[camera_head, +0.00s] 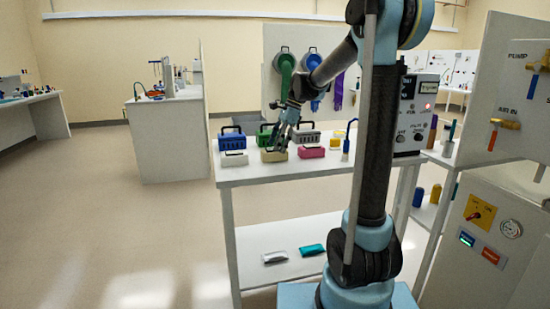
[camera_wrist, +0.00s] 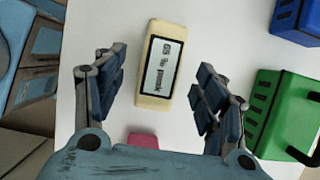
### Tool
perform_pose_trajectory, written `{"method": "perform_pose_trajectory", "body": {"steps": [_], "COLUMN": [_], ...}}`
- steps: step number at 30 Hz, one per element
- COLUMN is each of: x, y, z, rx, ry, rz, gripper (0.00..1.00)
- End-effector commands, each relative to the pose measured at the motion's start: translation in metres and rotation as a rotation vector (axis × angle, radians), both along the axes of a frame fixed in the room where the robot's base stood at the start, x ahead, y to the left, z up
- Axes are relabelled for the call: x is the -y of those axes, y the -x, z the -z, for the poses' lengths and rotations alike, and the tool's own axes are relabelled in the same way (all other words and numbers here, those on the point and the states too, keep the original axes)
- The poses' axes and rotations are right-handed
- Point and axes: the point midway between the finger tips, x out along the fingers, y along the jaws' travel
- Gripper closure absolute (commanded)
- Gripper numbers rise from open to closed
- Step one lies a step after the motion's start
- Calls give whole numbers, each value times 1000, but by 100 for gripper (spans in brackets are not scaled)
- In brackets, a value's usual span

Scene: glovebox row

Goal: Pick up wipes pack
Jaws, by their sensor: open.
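My gripper (camera_head: 280,137) is over the white bench, above a cream block (camera_head: 273,156). In the wrist view my gripper (camera_wrist: 160,76) is open and empty, with its two blue-padded fingers apart. The cream block (camera_wrist: 158,62) lies between them in the picture, with a white label whose text I cannot read surely. I cannot tell whether the fingers reach down beside it. Two flat packs, one white (camera_head: 275,257) and one teal (camera_head: 312,249), lie on the lower shelf. I cannot tell by label which thing is the wipes pack.
A white block (camera_head: 234,159) and a pink block (camera_head: 311,152) flank the cream one on the bench (camera_head: 243,177). Behind stand handled blue (camera_head: 232,140), green (camera_head: 264,139) and grey (camera_head: 306,137) boxes. Green (camera_wrist: 283,108) and blue (camera_wrist: 297,18) boxes are right in the wrist view.

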Motion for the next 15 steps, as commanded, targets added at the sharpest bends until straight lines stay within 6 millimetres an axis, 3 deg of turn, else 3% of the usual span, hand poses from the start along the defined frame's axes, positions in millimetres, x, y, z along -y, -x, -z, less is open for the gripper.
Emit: {"method": "perform_pose_trajectory", "body": {"steps": [6,15], "x": [-12,-14], "y": [1,2], "z": [25,31], "rx": [1,0], "ry": [0,0], "rz": [-2,-1], "gripper": [35,35]}}
